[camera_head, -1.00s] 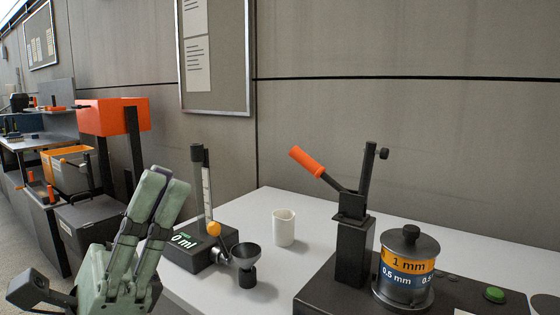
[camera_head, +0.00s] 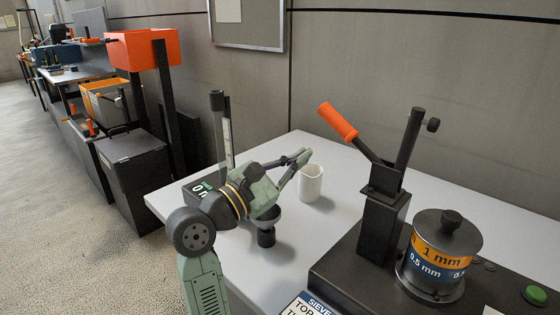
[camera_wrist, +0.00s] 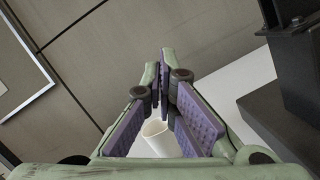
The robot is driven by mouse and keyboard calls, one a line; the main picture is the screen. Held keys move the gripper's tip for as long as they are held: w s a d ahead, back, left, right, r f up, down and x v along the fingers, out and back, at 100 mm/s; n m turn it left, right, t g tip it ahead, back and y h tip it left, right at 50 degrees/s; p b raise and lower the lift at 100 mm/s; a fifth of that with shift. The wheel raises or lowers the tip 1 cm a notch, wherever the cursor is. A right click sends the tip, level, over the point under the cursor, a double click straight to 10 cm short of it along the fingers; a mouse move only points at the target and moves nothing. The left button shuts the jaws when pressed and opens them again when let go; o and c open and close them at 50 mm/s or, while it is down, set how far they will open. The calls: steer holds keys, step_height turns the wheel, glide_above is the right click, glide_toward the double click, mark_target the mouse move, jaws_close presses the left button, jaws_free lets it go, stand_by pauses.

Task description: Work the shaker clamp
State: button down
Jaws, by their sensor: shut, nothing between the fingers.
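The shaker clamp (camera_head: 385,185) is a dark post with an upright slotted bar and an orange-gripped lever (camera_head: 338,122) that slants up to the left. Beside it the sieve stack (camera_head: 437,262), with orange and blue bands marked 1 mm and 0.5 mm and a knobbed lid, stands on the dark shaker base (camera_head: 340,272). My gripper (camera_head: 305,155) is to the left of the lever, apart from it, just above the white cup (camera_head: 311,184). In the wrist view my gripper's purple-padded fingers (camera_wrist: 163,62) are shut and empty, with the cup beyond them.
A measuring device with a 0 ml display (camera_head: 203,188) stands on the white table's left side, partly behind my arm. A green button (camera_head: 535,295) is on the base at right. An orange bin (camera_head: 143,48) and a dark box (camera_head: 135,165) stand left of the table.

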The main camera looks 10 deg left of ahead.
steer(key=shift+w+d+r+p, duration=0.15)
steer(key=shift+d+r+p, duration=0.45)
steer(key=shift+d+r, duration=0.35)
steer(key=shift+w+d+r+p, duration=0.15)
steer(key=shift+d+r+p, duration=0.5)
steer(key=shift+r, duration=0.4)
steer(key=shift+r, duration=0.1)
steer(key=shift+d+r+m, duration=0.1)
steer(key=shift+r+m, duration=0.2)
steer(key=shift+m, duration=0.1)
steer(key=shift+r+b, duration=0.15)
steer(key=shift+b, duration=0.15)
steer(key=s+d+r+m+g+b, duration=0.3)
steer(key=s+d+r+m+b, duration=0.3)
steer(key=m, duration=0.8)
steer(key=shift+d+r+m+g+y+b, duration=0.35)
steer(key=shift+d+r+b, duration=0.55)
steer(key=shift+r, duration=0.75)
steer(key=shift+d, duration=0.1)
